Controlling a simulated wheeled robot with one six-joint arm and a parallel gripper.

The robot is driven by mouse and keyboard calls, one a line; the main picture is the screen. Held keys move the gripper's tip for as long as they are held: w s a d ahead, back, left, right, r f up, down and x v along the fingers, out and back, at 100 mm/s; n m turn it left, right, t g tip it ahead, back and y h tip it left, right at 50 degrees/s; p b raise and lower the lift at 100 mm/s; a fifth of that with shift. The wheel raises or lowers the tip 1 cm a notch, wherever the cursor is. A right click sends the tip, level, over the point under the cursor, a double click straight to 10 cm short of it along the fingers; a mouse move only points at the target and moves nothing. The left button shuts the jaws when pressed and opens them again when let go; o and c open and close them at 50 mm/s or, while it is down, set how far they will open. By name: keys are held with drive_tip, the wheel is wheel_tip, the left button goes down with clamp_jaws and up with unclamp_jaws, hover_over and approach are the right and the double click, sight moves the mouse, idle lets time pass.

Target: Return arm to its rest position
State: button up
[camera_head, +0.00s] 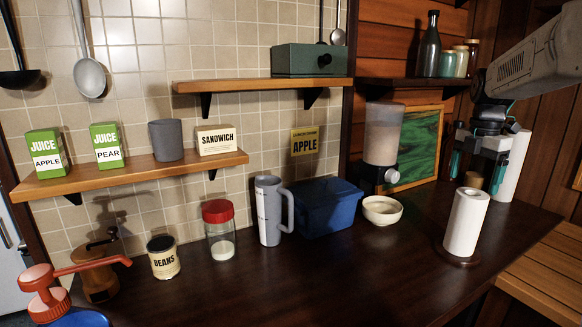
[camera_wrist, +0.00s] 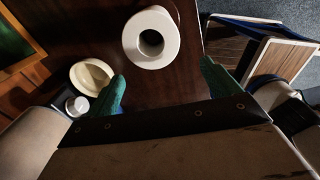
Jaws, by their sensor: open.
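My gripper (camera_head: 478,172) is at the right of the head view, pointing down above the back right part of the dark counter (camera_head: 330,275). Its two green-padded fingers are apart, with nothing held between them. In the wrist view my gripper (camera_wrist: 162,90) also shows open, with the counter below it. My arm comes in from the upper right of the head view.
A paper towel roll (camera_head: 466,222) stands in front of my gripper; it also shows in the wrist view (camera_wrist: 133,42). A white bowl (camera_head: 382,212), blue bin (camera_head: 328,212) and dispenser (camera_head: 383,140) stand to the left. A dark shelf (camera_head: 405,82) holds bottles.

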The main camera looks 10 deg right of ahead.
drive_tip(key=s+a+r+m, duration=0.2)
drive_tip(key=s+a+m, duration=0.8)
drive_tip(key=s+a, duration=0.6)
drive_tip(key=s+a+f+m, duration=0.4)
drive_tip(key=s+m, duration=0.1)
drive_tip(key=s, duration=0.3)
drive_tip(key=s+a+f+m+t, duration=0.1)
drive_tip(key=s+a+f+m, duration=0.2)
drive_tip(key=s+m, duration=0.3)
drive_tip(key=shift+s+a+f, duration=0.4)
drive_tip(key=shift+s+f, duration=0.2)
drive_tip(key=shift+s, duration=0.5)
